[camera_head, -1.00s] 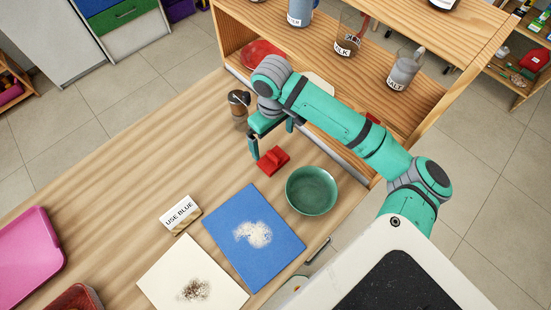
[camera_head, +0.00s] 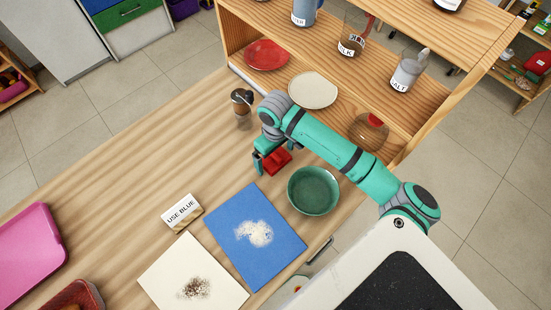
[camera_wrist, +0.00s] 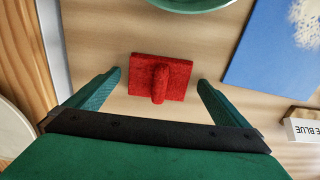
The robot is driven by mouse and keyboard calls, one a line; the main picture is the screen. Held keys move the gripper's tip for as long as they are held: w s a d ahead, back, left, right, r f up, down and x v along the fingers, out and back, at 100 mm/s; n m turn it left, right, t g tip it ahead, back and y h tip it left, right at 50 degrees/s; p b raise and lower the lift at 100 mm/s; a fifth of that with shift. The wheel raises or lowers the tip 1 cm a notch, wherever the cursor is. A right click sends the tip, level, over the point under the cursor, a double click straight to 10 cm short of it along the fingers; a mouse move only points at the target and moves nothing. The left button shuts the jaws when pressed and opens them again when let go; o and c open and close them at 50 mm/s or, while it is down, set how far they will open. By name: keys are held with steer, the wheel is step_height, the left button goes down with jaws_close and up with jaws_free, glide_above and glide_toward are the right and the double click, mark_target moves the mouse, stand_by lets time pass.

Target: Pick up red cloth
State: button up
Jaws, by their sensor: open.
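The red cloth (camera_head: 277,160) lies on the wooden table, above the blue board and left of the green bowl. It looks like a flat red piece with a raised ridge in the middle. In the wrist view the whole cloth (camera_wrist: 160,78) shows between and just beyond the fingertips. My gripper (camera_head: 270,170) is open and points down at the cloth, with its fingers on either side. In the wrist view the fingers of my gripper (camera_wrist: 159,78) are wide apart and nothing is between them but the cloth ahead. In the head view the gripper hides part of the cloth.
The green bowl (camera_head: 313,191) stands close to the right. A blue board (camera_head: 270,262) with white powder, a cream board (camera_head: 165,278) and a "USE BLUE" sign (camera_head: 182,213) lie nearer. A grinder (camera_head: 241,103) and the wooden shelf (camera_head: 400,117) stand behind.

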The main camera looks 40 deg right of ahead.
mark_target(275, 155)
steer(key=c, duration=1.1)
steer(key=shift+r, duration=0.5)
step_height(275, 155, up, 2)
steer(key=shift+r, duration=0.15)
steer(key=shift+s+a+r, duration=1.05)
steer(key=shift+a+r, duration=0.55)
steer(key=shift+a, duration=0.5)
steer(key=shift+s+a+r, duration=1)
steer(key=shift+a+r, duration=0.65)
steer(key=shift+a, duration=0.4)
steer(key=shift+s+a+r, duration=1.05)
steer(key=shift+a+r, duration=0.55)
steer(key=shift+a, duration=0.5)
